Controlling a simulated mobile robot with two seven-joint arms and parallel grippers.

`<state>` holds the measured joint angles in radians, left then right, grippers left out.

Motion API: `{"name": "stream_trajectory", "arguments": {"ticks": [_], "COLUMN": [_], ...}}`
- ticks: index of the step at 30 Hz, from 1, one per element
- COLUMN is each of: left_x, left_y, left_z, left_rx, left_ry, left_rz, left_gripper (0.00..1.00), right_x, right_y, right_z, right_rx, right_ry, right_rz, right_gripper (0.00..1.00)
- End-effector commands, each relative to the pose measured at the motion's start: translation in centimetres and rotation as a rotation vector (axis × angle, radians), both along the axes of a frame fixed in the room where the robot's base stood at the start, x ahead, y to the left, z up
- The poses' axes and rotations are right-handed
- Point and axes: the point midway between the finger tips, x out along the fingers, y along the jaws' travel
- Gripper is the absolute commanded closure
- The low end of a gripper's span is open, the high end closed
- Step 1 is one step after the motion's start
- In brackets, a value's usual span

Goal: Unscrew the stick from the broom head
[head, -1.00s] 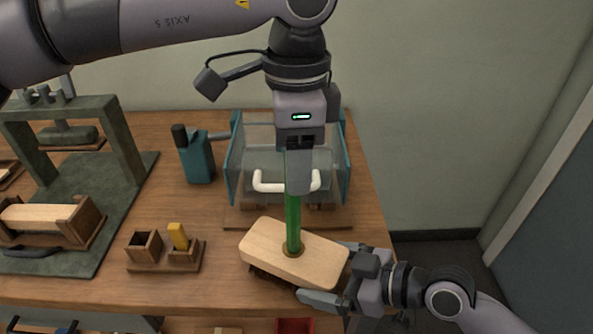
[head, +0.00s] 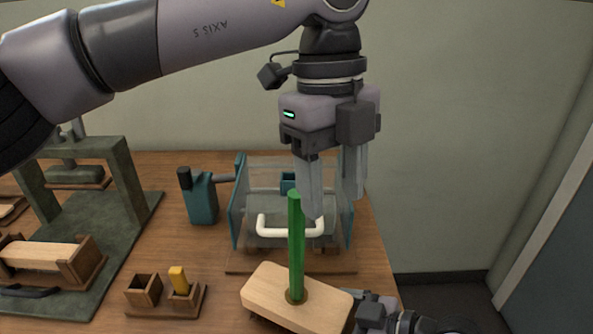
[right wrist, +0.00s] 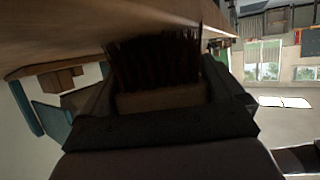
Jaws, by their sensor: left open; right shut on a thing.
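The green stick (head: 297,240) stands upright in the hole of the pale wooden broom head (head: 270,293). My left gripper (head: 336,203) is open and empty, its fingers pointing down near the stick's top, behind it and to its right. My right gripper (head: 370,312) is shut on the right end of the broom head, partly cut off by the bottom edge. In the right wrist view the broom head's block (right wrist: 160,100) sits between the fingers, with dark bristles (right wrist: 155,60) beyond it. The threads at the stick's base are hidden.
A clear-walled fixture with a white handle (head: 290,231) stands just behind the stick. A teal bottle-like tool (head: 201,200), a small wooden holder with a yellow piece (head: 179,280) and a green press frame (head: 125,180) stand to the left. Free room is above the stick.

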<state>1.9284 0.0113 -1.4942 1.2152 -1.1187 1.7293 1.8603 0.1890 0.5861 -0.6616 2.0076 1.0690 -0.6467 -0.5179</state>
Motion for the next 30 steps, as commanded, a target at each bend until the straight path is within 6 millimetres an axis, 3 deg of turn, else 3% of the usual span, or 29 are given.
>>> {"name": "stream_trajectory", "arguments": {"ticks": [10, 30], "left_x": [-0.6, 0.5], "left_y": [-0.8, 1.3], "left_z": [1.4, 3.2], "left_rx": [-0.099, -0.156], "left_ry": [-0.01, -0.131], "left_rz": [-0.567, -1.639], "left_gripper": [0.48, 0.48], "right_x": [-0.1, -0.1], "right_y": [0.0, 0.0], "right_z": [-0.1, -0.1], "right_rx": [-0.001, -0.001], "right_ry": [0.001, 0.001], "right_rz": [0.002, 0.002], "right_gripper": [0.9, 0.9]}}
